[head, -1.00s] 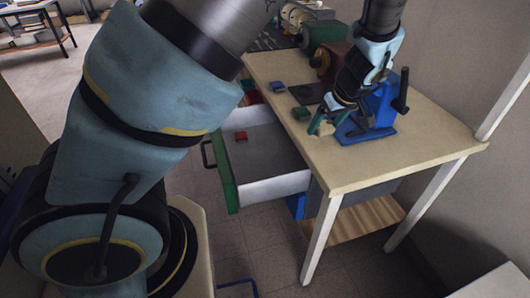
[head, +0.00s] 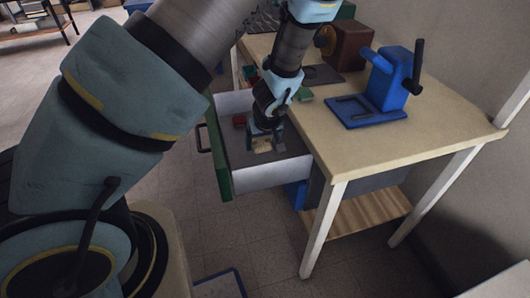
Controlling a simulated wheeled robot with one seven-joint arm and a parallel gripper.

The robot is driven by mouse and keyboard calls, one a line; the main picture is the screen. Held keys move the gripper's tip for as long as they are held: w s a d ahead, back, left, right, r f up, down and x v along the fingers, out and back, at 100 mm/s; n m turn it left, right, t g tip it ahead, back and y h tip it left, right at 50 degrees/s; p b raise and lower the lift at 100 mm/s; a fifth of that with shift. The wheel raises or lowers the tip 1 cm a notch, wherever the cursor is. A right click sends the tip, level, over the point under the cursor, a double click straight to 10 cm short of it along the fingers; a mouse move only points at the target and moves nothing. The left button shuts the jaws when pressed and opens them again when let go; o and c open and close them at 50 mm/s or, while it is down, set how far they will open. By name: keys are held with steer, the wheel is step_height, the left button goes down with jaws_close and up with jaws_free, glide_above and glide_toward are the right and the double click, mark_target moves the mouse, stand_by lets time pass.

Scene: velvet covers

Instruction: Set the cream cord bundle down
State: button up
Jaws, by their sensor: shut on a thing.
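My gripper (head: 264,138) reaches down into the open drawer (head: 272,178), which has a green front and pale side walls. It is shut on the cream cord bundle (head: 262,147), a small pale patch between and below the fingers. The bundle is low in the drawer, near its right wall. I cannot tell whether it touches the drawer floor. The fingers hide part of it.
A small red block (head: 239,120) lies in the drawer, left of my gripper. The tabletop (head: 440,115) carries a blue vise (head: 385,88), a brown machine (head: 345,42) and a small green block (head: 304,94). The tabletop's front right is clear.

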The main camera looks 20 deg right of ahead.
mark_target(261, 162)
steer(key=shift+f+p, duration=0.3)
steer(key=shift+f, duration=3)
steer(key=shift+f, duration=0.15)
steer(key=o, duration=1.2)
steer(key=shift+r, duration=0.3)
steer(key=b+v, duration=0.1)
steer(key=v, duration=1)
steer(key=shift+s+r, duration=0.25)
steer(key=shift+r, duration=0.1)
